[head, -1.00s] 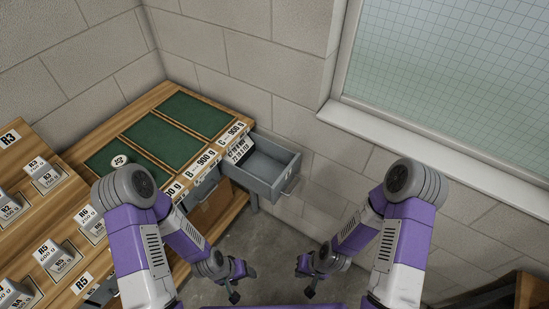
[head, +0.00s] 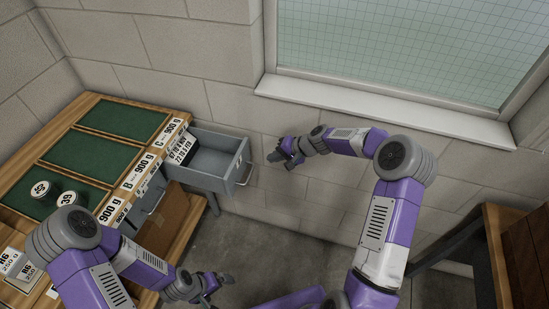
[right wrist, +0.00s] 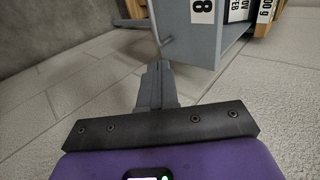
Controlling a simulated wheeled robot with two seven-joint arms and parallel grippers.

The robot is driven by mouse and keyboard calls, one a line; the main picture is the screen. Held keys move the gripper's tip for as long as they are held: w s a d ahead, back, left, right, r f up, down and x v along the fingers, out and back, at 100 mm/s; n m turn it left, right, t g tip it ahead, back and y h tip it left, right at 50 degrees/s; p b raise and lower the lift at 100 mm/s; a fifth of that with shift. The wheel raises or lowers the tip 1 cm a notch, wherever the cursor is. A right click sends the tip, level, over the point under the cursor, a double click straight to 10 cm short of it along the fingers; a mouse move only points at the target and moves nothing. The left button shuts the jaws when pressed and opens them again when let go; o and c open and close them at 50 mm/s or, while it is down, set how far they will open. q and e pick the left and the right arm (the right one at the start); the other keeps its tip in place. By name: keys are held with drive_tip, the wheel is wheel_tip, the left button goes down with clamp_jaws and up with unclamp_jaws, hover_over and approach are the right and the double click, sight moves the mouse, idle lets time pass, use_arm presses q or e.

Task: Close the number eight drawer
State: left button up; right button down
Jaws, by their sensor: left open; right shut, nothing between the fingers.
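The grey number eight drawer (head: 210,163) stands pulled out from the wooden bench in the head view, with its handle (head: 246,172) at the right end. In the right wrist view the drawer (right wrist: 192,38) fills the upper middle, with a white label reading 8 (right wrist: 201,8). My right gripper (head: 279,157) is shut and empty, just right of the drawer front, with a small gap in the head view. Its closed fingers (right wrist: 158,82) point toward the drawer in the right wrist view. My left gripper (head: 217,285) is open and empty, low over the floor.
The bench top (head: 92,98) has green panels and two round weights (head: 66,199). Another grey drawer (head: 150,195) sits below the bench edge. A window sill (head: 385,110) runs along the wall. Wooden furniture (head: 492,250) stands at right. Floor between is clear.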

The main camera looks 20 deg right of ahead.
sight(245, 161)
drive_tip(key=x, duration=0.3)
drive_tip(key=r+b+x, duration=0.1)
drive_tip(key=x, duration=0.1)
drive_tip(key=a+x, duration=0.1)
drive_tip(key=x, duration=0.2)
drive_tip(key=shift+w+a+b, duration=0.3)
drive_tip(key=shift+w+a, duration=0.05)
drive_tip(key=shift+w, duration=0.2)
drive_tip(key=shift+w+a, duration=0.25)
drive_tip(key=shift+a, duration=0.05)
